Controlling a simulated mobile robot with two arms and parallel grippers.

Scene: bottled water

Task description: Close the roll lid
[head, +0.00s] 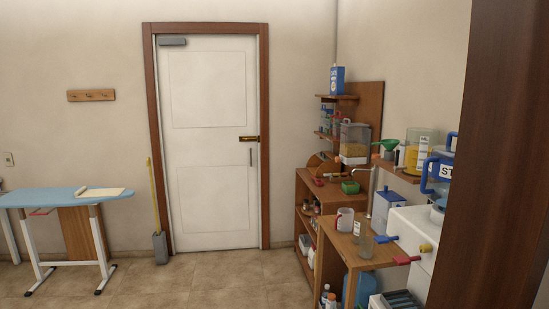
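A small brown wooden box with a rounded side (319,165) stands at the back of the wooden shelf unit on the right. It looks like a bread box that may carry the roll lid, but it is too small and partly covered to tell how its lid stands. Neither of my grippers shows in the head view.
The wooden shelf unit (305,220) holds a green bowl (350,187) and small items. A nearer wooden table (344,243) holds a mug and a glass. A dark brown upright (500,150) blocks the right. An ironing board (50,197) stands left. The middle floor (215,275) is clear.

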